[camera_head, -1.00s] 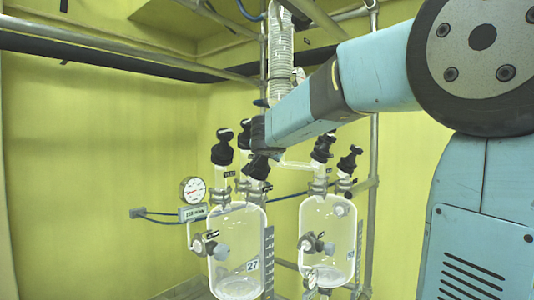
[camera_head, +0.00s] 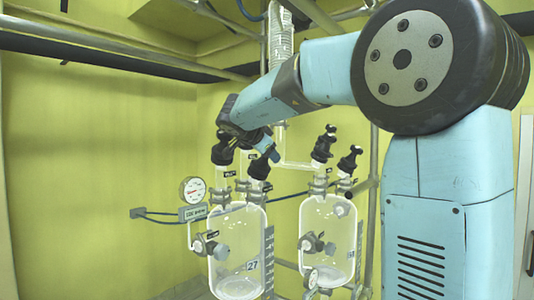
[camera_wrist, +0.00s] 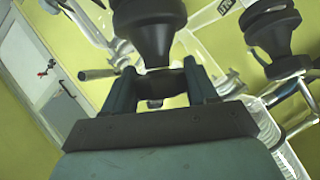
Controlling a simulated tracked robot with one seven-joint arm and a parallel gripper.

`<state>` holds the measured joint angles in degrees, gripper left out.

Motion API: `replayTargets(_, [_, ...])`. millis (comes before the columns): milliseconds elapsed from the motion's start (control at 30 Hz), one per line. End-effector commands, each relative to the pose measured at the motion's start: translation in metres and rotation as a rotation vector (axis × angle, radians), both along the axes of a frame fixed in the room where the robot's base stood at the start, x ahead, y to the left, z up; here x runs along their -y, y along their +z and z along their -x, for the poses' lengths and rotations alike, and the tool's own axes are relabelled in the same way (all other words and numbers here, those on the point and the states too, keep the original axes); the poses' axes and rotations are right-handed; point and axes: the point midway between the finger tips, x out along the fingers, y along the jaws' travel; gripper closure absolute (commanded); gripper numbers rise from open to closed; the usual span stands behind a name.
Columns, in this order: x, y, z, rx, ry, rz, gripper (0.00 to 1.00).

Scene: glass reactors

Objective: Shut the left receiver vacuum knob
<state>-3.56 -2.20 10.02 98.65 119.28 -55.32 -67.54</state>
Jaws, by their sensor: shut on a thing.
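The left receiver (camera_head: 237,245) is a clear glass vessel with several black knobs on top. My gripper (camera_head: 272,154) is over these knobs, at the handle of the front tilted black knob (camera_head: 258,168). In the wrist view my gripper (camera_wrist: 160,88) has a small dark handle between its two fingers and is shut on it. The body of that black knob (camera_wrist: 150,25) fills the top middle. Another black knob (camera_wrist: 272,38) stands to its right, apart from the fingers. In the head view my wrist hides part of the knobs behind, including much of the leftmost knob's top (camera_head: 222,152).
The right receiver (camera_head: 327,238) has its own black knobs (camera_head: 323,148). A pressure gauge (camera_head: 193,190) stands left of the left receiver. Glass tubing, metal poles and a ribbed condenser (camera_head: 281,40) are close to the arm. The space left of the gauge is open.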

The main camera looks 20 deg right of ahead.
Motion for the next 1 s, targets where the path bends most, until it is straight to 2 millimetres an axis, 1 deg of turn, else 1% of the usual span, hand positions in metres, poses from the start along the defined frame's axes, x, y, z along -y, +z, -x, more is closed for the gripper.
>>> replayTargets(200, [0.0021,0.0012,0.0,-0.01,-0.038,-0.014,0.73])
replayTargets(600, [0.0026,0.0012,0.0003,-0.011,-0.044,-0.016,0.73])
replayTargets(633, [0.0026,0.0012,0.0003,-0.011,-0.044,-0.016,0.42])
replayTargets(833, [0.0017,0.0007,0.0001,-0.012,-0.042,-0.017,0.23])
replayTargets(1000, [0.001,0.0003,0.0,-0.013,-0.041,-0.017,0.23])
